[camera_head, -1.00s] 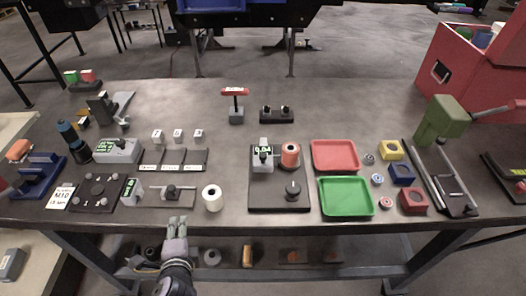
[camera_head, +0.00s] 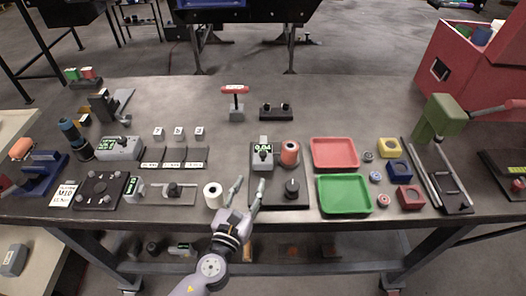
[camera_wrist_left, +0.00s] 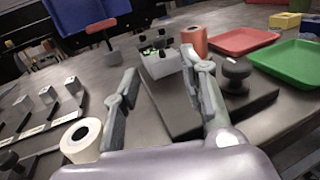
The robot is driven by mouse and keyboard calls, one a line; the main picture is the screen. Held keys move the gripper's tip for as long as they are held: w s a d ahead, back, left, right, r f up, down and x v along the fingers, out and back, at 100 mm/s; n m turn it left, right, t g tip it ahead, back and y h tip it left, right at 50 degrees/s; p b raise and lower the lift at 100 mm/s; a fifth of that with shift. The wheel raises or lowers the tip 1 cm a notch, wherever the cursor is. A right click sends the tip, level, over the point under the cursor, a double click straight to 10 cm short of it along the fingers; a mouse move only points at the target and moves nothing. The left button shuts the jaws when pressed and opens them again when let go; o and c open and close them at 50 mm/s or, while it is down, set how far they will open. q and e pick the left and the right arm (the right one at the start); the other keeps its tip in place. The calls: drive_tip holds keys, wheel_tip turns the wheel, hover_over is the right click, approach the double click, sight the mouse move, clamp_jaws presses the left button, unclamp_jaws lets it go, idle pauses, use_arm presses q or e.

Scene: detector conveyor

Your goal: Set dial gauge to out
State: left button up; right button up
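The dial gauge (camera_head: 262,155) is a light grey block with a green display and a dark top part. It stands at the back left of a dark base plate (camera_head: 262,201), and also shows in the left wrist view (camera_wrist_left: 160,63). An orange cylinder (camera_head: 290,153) stands beside it, and a black knob (camera_head: 292,188) sits at the plate's front. My left gripper (camera_head: 248,184) is open and empty, at the plate's front left edge. In the left wrist view its fingers (camera_wrist_left: 160,64) are spread apart, with the gauge beyond and between them. My right gripper is not in view.
A white roll (camera_head: 213,194) stands just left of my left gripper. Red (camera_head: 334,153) and green (camera_head: 344,195) trays lie right of the plate. A red T-handle tool (camera_head: 235,100) stands behind. The table between it and the plate is clear.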

sight(262, 158)
use_arm(q)
drive_tip(key=x, duration=1.2)
drive_tip(key=shift+w+f, duration=0.1)
drive_tip(key=shift+w, duration=0.15)
drive_tip(key=shift+c, duration=0.6)
clamp_jaws()
